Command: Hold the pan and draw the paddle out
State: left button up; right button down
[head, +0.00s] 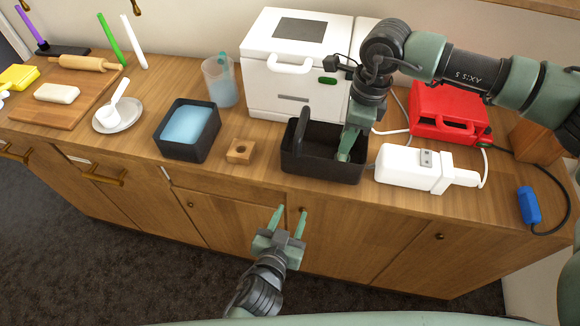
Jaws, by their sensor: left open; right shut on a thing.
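The black pan (318,171) stands on the counter in front of the white machine. A dark, upright, round-topped piece (302,128) rises at its left part; I cannot tell whether this is the paddle or a handle. My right gripper (345,155) reaches down from above at the pan's right end and is shut, apparently on the pan wall; its contact is partly hidden. My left gripper (290,222) is open and empty, in front of the cabinet doors, nearer to me than the pan and apart from it.
A small wooden block (240,151) and a black tub of blue liquid (187,131) stand left of the pan. A white device (408,167) lies close at its right, with a red box (449,110) behind. The counter's front strip is narrow but clear.

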aim_at(302, 126)
pick_arm(q)
notch_tip(302, 126, up, 19)
jog(key=w+n+t, duration=0.1)
jog(key=t, duration=0.3)
jog(key=x, duration=1.2)
jog(key=shift+d+r, duration=0.15)
jog(key=shift+r, duration=0.05)
grip_shut()
dwell(1.2)
